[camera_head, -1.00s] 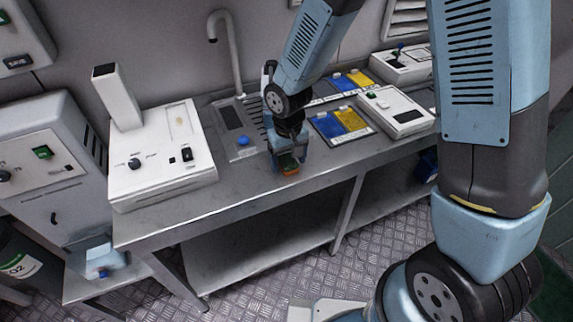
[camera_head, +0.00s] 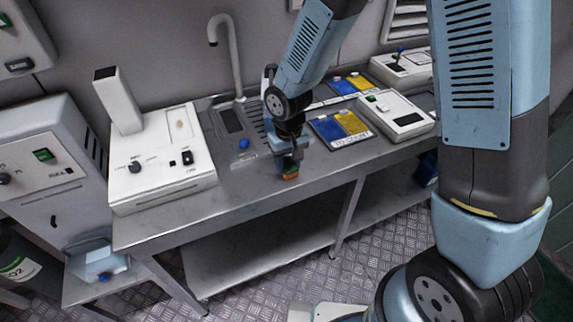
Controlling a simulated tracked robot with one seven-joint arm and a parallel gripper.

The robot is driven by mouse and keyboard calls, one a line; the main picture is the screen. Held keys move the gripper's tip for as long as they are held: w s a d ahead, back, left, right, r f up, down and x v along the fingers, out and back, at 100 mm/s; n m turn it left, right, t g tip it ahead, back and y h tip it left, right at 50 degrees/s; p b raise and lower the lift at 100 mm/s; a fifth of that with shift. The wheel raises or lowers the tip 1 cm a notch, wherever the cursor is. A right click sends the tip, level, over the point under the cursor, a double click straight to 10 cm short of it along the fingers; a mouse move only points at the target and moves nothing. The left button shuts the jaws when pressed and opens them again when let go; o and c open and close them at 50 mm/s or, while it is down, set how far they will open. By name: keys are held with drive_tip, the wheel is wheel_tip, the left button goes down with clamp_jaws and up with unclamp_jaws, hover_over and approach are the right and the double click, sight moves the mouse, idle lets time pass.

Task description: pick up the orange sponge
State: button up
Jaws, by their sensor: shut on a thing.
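The orange sponge (camera_head: 290,174), with a green layer on one side, is small in the camera_head view. It is at the front part of the metal bench (camera_head: 240,197), near the bench's middle. My gripper (camera_head: 290,165) reaches down from above and is shut on the sponge. The fingers hide part of it. I cannot tell whether the sponge touches the bench top or is just above it.
A white device (camera_head: 160,165) stands on the bench's left part. The front bench edge is clear.

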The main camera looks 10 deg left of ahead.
drive_tip(key=shift+r, duration=0.65)
drive_tip(key=s+d+r, duration=0.2)
drive_tip(key=s+r, duration=0.9)
drive_tip(key=s, duration=0.2)
drive_tip(key=shift+s+d+r, duration=0.3)
drive_tip(key=shift+s+r, duration=0.05)
drive_tip(key=shift+s, duration=0.05)
